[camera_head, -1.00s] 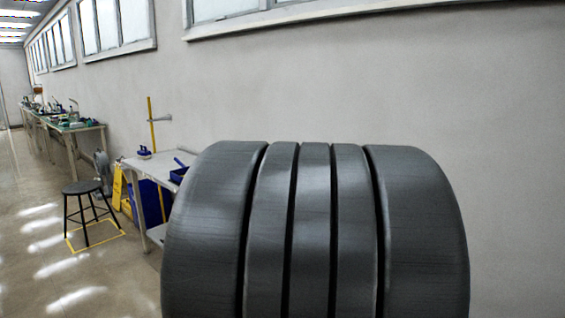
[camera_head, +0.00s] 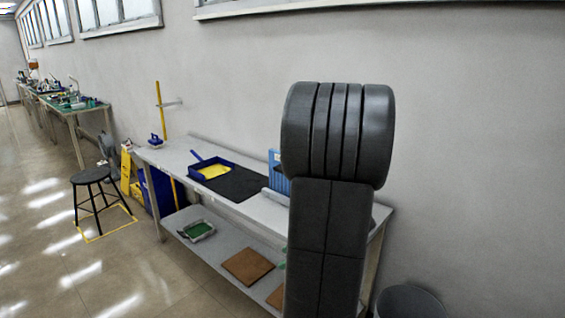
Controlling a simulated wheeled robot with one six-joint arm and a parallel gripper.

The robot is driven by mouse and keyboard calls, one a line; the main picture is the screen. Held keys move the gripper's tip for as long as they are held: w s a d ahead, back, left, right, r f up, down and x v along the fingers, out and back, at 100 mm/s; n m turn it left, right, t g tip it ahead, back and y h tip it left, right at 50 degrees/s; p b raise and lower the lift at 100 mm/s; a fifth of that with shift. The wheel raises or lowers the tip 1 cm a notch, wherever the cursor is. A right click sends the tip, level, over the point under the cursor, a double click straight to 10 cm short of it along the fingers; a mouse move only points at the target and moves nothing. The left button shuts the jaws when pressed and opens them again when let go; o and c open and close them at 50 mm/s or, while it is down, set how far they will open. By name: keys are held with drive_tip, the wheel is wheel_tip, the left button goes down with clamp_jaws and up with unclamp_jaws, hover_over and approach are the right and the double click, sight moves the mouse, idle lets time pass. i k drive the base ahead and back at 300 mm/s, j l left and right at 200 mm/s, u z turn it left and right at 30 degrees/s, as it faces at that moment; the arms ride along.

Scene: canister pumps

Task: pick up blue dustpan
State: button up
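The blue dustpan (camera_head: 228,164) lies on a black mat on the grey table, left of my arm. It has a blue rim, a yellow inner face and a blue handle (camera_head: 196,155) pointing up and to the left. My dark grey arm stands in front of the right part of the table and hides some of it. My gripper does not show in this view.
The table (camera_head: 170,157) stands against the wall, with a lower shelf (camera_head: 225,236) holding a green tray (camera_head: 197,230) and a brown board (camera_head: 248,266). A black stool (camera_head: 91,175) is left. A grey bin (camera_head: 410,302) is at lower right. Floor in front is clear.

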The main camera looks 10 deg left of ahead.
sight(206, 171)
drive_tip(key=i+j+z, duration=0.1)
drive_tip(key=j, duration=0.25)
drive_tip(key=i+j, duration=0.2)
drive_tip(key=j, duration=0.15)
drive_tip(key=i+j+z, duration=0.15)
drive_tip(key=j, duration=0.2)
drive_tip(key=i+j+z, duration=0.1)
drive_tip(key=j, duration=0.3)
drive_tip(key=i+j, duration=0.15)
drive_tip(key=j, duration=0.2)
drive_tip(key=i+j+z, duration=0.15)
drive_tip(key=j, duration=0.25)
drive_tip(key=i+j+z, duration=0.1)
drive_tip(key=j, duration=0.25)
drive_tip(key=i+j+z, duration=0.1)
drive_tip(key=j, duration=0.3)
drive_tip(key=i+j+z, duration=0.1)
drive_tip(key=i+j, duration=0.15)
drive_tip(key=j, duration=0.15)
drive_tip(key=i+j+z, duration=0.1)
drive_tip(key=j, duration=0.3)
drive_tip(key=i+j, duration=0.1)
drive_tip(key=j, duration=0.3)
drive_tip(key=i+j+z, duration=0.15)
drive_tip(key=j, duration=0.25)
drive_tip(key=i+j, duration=0.1)
drive_tip(key=j, duration=0.3)
drive_tip(key=i+z, duration=0.05)
